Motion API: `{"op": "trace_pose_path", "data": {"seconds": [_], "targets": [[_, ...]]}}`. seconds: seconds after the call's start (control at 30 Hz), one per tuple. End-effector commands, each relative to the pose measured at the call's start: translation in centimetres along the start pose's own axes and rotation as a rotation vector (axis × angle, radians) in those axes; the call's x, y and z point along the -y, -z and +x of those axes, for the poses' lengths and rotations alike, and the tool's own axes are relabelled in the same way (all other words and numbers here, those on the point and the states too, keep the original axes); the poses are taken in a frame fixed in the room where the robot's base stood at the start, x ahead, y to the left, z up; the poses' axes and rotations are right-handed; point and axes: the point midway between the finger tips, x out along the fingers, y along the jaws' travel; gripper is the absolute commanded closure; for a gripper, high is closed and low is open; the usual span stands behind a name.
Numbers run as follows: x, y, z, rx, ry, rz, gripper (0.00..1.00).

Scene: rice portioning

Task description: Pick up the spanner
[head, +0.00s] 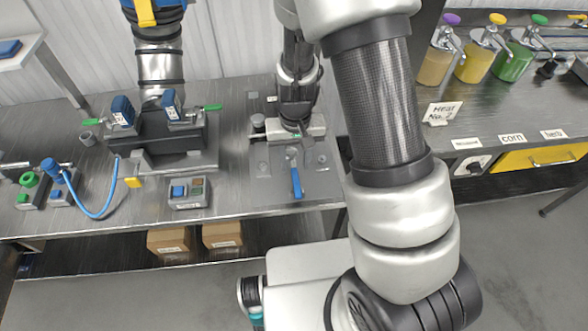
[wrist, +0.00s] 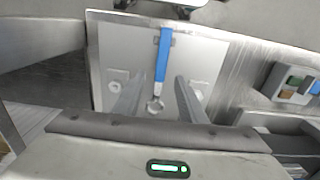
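The spanner (head: 297,182) has a blue handle and a silver head. It lies on a grey metal plate (head: 262,190) on the bench, its handle toward the plate's front edge. In the wrist view the spanner (wrist: 162,60) runs up the middle of the picture, its silver ring end nearest my gripper. My gripper (wrist: 161,80) is open, with one finger on each side of the spanner in that view and nothing held. In the head view my gripper's body (head: 298,127) is over the back of the plate; its fingers are hard to make out there. The height gap cannot be told.
Left of the plate are a small button box (head: 189,193) and a dark fixture (head: 160,150) with blue handles. A blue cable tool (head: 105,210) lies further left. Sauce pump jars (head: 473,62) stand at the right. Cardboard boxes (head: 222,235) sit below the bench.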

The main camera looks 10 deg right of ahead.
Motion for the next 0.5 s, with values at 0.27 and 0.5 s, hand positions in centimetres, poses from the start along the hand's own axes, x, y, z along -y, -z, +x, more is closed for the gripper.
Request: {"op": "trace_pose_path", "data": {"seconds": [0.27,0.5], "targets": [[0.0,0.1,3.9,0.003,-0.001,0.0,0.62],[0.1,0.2,4.2,0.001,0.0,-0.001,0.62]]}}
